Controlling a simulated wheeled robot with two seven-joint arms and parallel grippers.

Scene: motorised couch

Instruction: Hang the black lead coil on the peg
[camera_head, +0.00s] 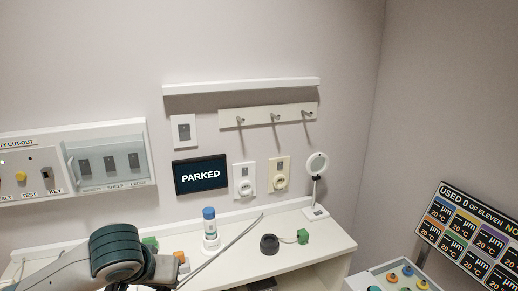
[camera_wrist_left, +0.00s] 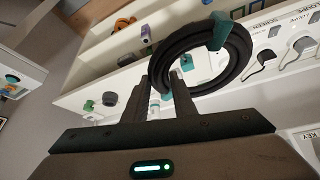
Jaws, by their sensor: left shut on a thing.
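In the left wrist view my left gripper (camera_wrist_left: 168,88) is shut on the black lead coil (camera_wrist_left: 242,62), a thick ring of black cable with teal bands. The coil stands out beyond the fingertips, its open middle facing the camera. In the head view my left arm comes in at the bottom left, and its fingers and the coil do not show. A pale rail on the wall carries three pegs: a left peg (camera_head: 240,121), a middle peg (camera_head: 275,117) and a right peg (camera_head: 308,113). All three are bare. My right gripper is not in view.
A white ledge (camera_head: 240,87) runs above the pegs. Below are a PARKED screen (camera_head: 200,175) and two wall sockets.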

